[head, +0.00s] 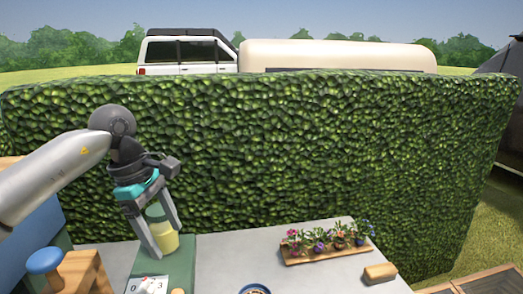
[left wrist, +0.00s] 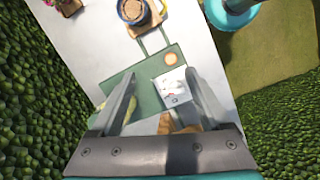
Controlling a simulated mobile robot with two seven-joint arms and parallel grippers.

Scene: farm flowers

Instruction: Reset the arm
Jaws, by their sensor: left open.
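My left gripper (head: 166,240) is open and raised over the left part of the grey table (head: 235,258). A pale yellow jar (head: 161,236) shows behind and between its fingers in the head view. In the left wrist view, the open fingers of the left gripper (left wrist: 165,98) have nothing held between them, and the yellow jar (left wrist: 131,108) is partly hidden by the left finger. My right gripper is out of view.
A wooden tray (head: 325,255) with several potted flowers stands at the right, near a tan block (head: 380,273). A tall hedge (head: 290,150) closes the back. The table's middle is mostly clear.

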